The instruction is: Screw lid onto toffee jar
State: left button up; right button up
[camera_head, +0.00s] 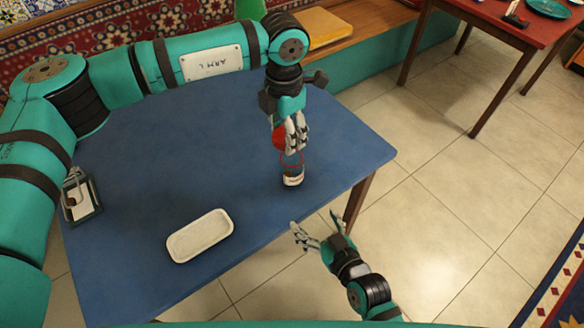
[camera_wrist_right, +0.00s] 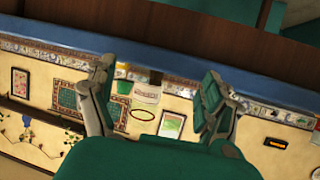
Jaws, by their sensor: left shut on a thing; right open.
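My left gripper (camera_head: 296,140) is shut on a round red thing (camera_head: 279,137), which looks like the lid. It points down near the right part of the blue table. The small toffee jar (camera_head: 293,180) stands directly below the fingers, with a pale lower part and thin red lines above it. I cannot tell whether the red lid touches the jar, as the fingers partly cover it. My right gripper (camera_head: 319,236) is open and empty, just beyond the table's front right edge. Its open fingers also show in the right wrist view (camera_wrist_right: 157,105), with nothing between them.
The blue table (camera_head: 150,160) bears a white tray (camera_head: 201,236) at the front and a small framed stand (camera_head: 81,198) at the left. A wooden bench (camera_head: 365,20) is behind. A red table (camera_head: 490,15) stands at the upper right. Tiled floor is clear to the right.

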aim_at(296, 172)
pick_arm(q)
jog(key=shift+w+d+r+n, duration=0.4)
jog(key=shift+w+d+n, duration=0.15)
jog(key=shift+n, duration=0.55)
jog(key=shift+d, duration=0.1)
pick_arm(e)
notch_tip(296, 172, up, 7)
jog(key=w+a+t, duration=0.1)
jog(key=w+t, duration=0.1)
jog(key=t, duration=0.2)
jog(key=shift+a+r+m+t, duration=0.2)
jog(key=shift+a+m+t, duration=0.1)
jog(key=shift+a, duration=0.05)
jog(key=shift+s, duration=0.1)
jog(key=x, duration=1.2)
jog(key=shift+a, duration=0.2)
grip_shut()
pick_arm(q)
jog(key=shift+f, duration=2.45)
